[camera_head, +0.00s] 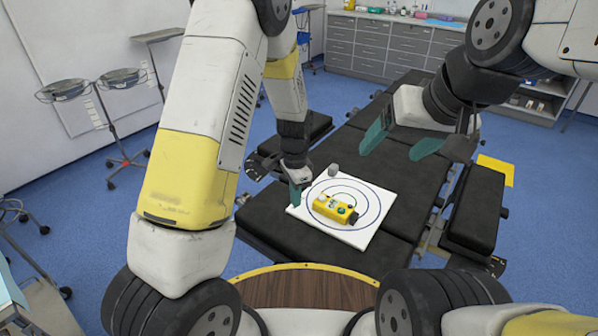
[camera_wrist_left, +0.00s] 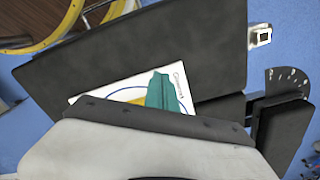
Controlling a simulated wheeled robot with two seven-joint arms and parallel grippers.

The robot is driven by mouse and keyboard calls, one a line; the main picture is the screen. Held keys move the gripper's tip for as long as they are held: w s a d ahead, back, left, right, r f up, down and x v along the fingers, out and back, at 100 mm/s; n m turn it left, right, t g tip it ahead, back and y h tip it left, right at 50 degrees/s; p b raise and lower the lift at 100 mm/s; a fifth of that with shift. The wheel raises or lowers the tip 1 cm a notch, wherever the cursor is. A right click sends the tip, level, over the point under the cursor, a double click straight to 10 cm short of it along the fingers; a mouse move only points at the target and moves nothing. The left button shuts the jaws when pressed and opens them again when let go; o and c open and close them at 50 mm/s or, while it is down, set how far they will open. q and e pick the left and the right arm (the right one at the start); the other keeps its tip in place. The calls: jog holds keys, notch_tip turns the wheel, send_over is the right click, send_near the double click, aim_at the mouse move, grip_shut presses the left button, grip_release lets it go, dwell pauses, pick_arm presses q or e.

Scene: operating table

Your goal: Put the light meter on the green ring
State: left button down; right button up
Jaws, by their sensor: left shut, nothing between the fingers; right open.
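The light meter (camera_head: 332,208), a yellow block with a pale dome, a green dial and a black end, lies on the white board (camera_head: 366,237). It covers part of the green ring (camera_head: 349,193), the inner ring, near the rings' middle. How well it is centred I cannot tell. My left gripper (camera_head: 295,193) is shut and empty at the board's left edge, beside the meter and apart from it. In the left wrist view its teal fingers (camera_wrist_left: 160,91) hide much of the board, and a yellow patch shows beside them. My right gripper (camera_head: 400,143) is open and empty above the table, beyond the board.
A small grey block (camera_head: 334,170) sits at the board's far edge, near my left gripper. The board lies on the black operating table (camera_head: 415,190). A yellow sheet (camera_head: 497,170) lies at the right. The table between the board and my right gripper is clear.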

aim_at(330, 197)
pick_arm(q)
notch_tip(330, 197, down, 4)
jog(key=shift+a+r, duration=0.1)
jog(key=d, duration=0.1)
jog(key=w+d, duration=0.1)
jog(key=shift+w+d+r, duration=0.1)
jog(key=shift+d, duration=0.2)
jog(key=shift+w+d, duration=0.3)
jog(key=shift+d, duration=0.3)
jog(key=w+d, duration=0.1)
jog(key=d, duration=0.1)
jog(key=w+d, duration=0.1)
jog(key=d, duration=0.1)
jog(key=w+d, duration=0.1)
jog(key=d, duration=0.1)
jog(key=shift+w+d, duration=0.1)
jog(key=shift+d, duration=0.3)
